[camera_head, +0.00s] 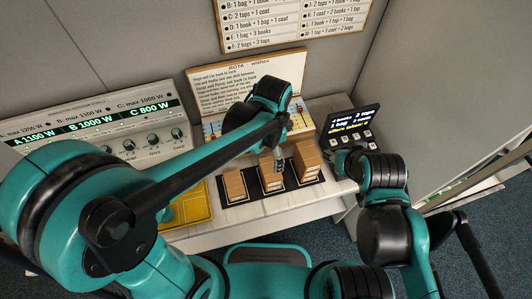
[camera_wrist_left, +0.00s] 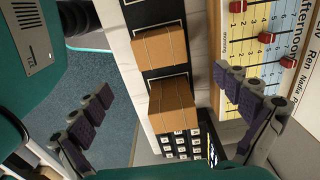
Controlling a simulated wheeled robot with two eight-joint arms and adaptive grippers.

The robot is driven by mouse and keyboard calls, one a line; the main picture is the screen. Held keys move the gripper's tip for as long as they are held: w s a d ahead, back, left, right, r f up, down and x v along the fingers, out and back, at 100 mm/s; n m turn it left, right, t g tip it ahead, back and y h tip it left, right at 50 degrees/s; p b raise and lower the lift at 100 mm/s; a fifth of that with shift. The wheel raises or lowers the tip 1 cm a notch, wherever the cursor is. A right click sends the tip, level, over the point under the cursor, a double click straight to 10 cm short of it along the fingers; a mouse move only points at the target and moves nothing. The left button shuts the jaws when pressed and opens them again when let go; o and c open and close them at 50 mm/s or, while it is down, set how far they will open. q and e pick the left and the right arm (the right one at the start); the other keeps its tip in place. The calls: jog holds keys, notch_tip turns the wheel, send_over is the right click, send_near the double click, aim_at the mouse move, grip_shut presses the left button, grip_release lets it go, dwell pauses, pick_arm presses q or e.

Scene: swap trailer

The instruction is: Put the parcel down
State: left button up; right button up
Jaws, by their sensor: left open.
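Several brown parcels stand in a row on a black mat (camera_head: 222,199) on the table: a left parcel (camera_head: 235,185), a middle parcel (camera_head: 267,165) and a taller right parcel (camera_head: 307,160). My left gripper (camera_head: 279,160) is open, close over the middle parcel and partly hiding it. In the left wrist view two parcels show, one higher (camera_wrist_left: 160,47) and one lower (camera_wrist_left: 172,105). The left gripper's fingers (camera_wrist_left: 165,88) are wide apart on either side, with nothing held between them. My right gripper (camera_head: 345,160) is dark and small beside the right parcel; its jaws are unclear.
A yellow tray (camera_head: 187,212) lies left of the mat. A slider board (camera_head: 300,122) and a wishes sign (camera_head: 245,82) stand behind. A keypad with a lit display (camera_head: 352,120) is at the right, and a power panel (camera_head: 105,125) at the left.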

pick_arm(q)
jog(key=s+a+r+n+t, duration=0.2)
jog(key=a+r+n+t, duration=0.1)
jog(key=a+n, duration=0.4)
jog(key=s+a+r+n+t, duration=0.3)
jog(key=a+n, duration=0.4)
jog(key=a, duration=0.4)
jog(key=shift+r+t, duration=0.6)
jog(key=shift+r, duration=0.35)
jog(key=shift+d, duration=0.1)
